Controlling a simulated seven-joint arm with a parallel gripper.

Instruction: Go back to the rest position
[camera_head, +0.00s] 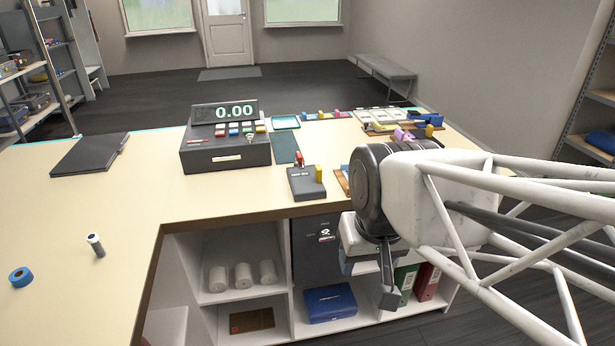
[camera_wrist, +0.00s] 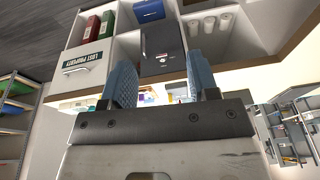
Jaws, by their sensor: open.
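My gripper (camera_head: 378,278) hangs in front of the counter (camera_head: 235,204), low at the right, beside the open shelves under the top. In the wrist view its two blue ridged fingers (camera_wrist: 163,82) stand well apart with nothing held between them. In the head view part of the gripper is hidden behind my wrist, and one dark finger shows clearly. The wrist view shows the shelving upside down ahead of the fingers.
On the counter stand a till (camera_head: 226,150) reading 0.00, a small dark box (camera_head: 306,183), a black folder (camera_head: 90,153), blue tape (camera_head: 20,277) and a small cylinder (camera_head: 96,245). Below are paper rolls (camera_head: 242,276), a blue box (camera_head: 330,303) and binders (camera_head: 427,282).

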